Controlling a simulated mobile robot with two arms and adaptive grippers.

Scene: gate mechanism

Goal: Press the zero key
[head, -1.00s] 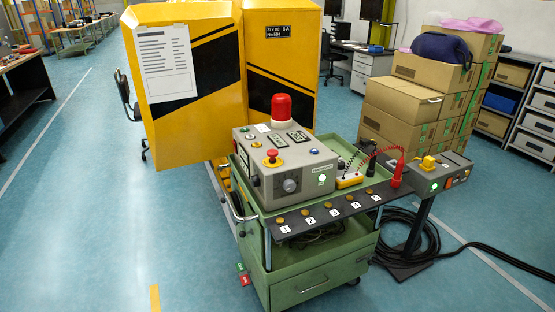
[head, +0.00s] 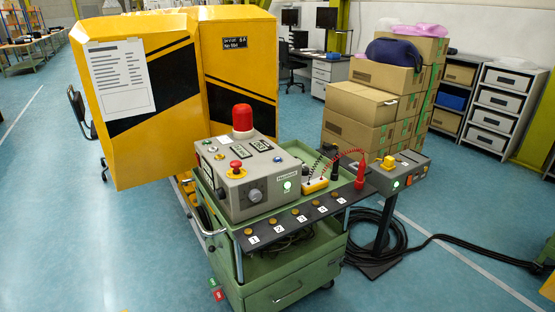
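I cannot make out a key marked zero. A grey control box (head: 246,180) stands on a green cart (head: 293,287). It carries a red beacon (head: 242,120), a red mushroom button (head: 236,166), a blue button (head: 278,159), a dark knob (head: 255,195) and a lit green button (head: 286,186). A small yellow device (head: 315,185) sits beside the box. A black strip (head: 310,211) along the cart's front has several round brass-coloured buttons with number labels. A second grey box (head: 396,175) on a stand has a yellow button (head: 388,161) on top. Neither gripper is in view.
Yellow cabinets (head: 180,75) with a paper sheet stand behind the cart at left. Stacked cardboard boxes (head: 362,105) stand behind at right. A black cable (head: 450,237) lies coiled and stretched on the floor at right. Floor at the front left is clear.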

